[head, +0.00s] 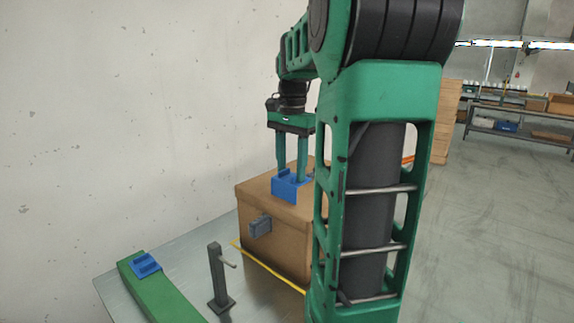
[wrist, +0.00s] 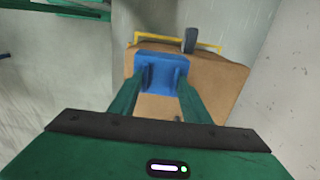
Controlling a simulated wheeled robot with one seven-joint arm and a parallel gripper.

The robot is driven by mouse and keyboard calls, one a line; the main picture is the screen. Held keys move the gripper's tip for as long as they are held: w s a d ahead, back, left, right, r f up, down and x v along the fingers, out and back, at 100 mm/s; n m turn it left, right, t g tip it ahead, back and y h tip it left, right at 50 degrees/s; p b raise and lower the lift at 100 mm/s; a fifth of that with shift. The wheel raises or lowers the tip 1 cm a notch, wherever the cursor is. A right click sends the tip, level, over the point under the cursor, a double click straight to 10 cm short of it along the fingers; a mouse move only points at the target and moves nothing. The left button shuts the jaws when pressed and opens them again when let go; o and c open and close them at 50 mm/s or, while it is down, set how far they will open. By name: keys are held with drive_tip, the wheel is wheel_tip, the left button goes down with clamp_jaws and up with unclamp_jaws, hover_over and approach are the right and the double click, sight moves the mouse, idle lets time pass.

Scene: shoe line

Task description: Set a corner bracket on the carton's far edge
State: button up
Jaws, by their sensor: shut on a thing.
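My gripper (head: 291,175) points down over the brown carton (head: 283,246) and is shut on a blue corner bracket (head: 289,189). In the wrist view the bracket (wrist: 160,70) sits between my two green fingertips (wrist: 158,88), overlapping the carton's top (wrist: 222,80) near its upper edge in that picture. In the head view the bracket appears at the carton's top; whether it touches the cardboard I cannot tell. My arm hides the carton's right part. A second blue bracket (head: 146,264) lies on a green block (head: 160,294) at the lower left.
A grey block (head: 260,226) sits on the carton's side. A dark grey post with a side pin (head: 217,275) stands on the metal table (head: 190,262) in front of it. A yellow line (head: 265,267) runs along the carton's base. A bare wall rises at left.

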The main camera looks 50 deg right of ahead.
drive_tip(key=shift+s+f, duration=0.1)
drive_tip(key=shift+f, duration=3.8)
drive_tip(key=shift+f, duration=0.35)
drive_tip(key=o, duration=1.6)
drive_tip(key=shift+c, duration=0.2)
drive_tip(key=shift+r, duration=3.5)
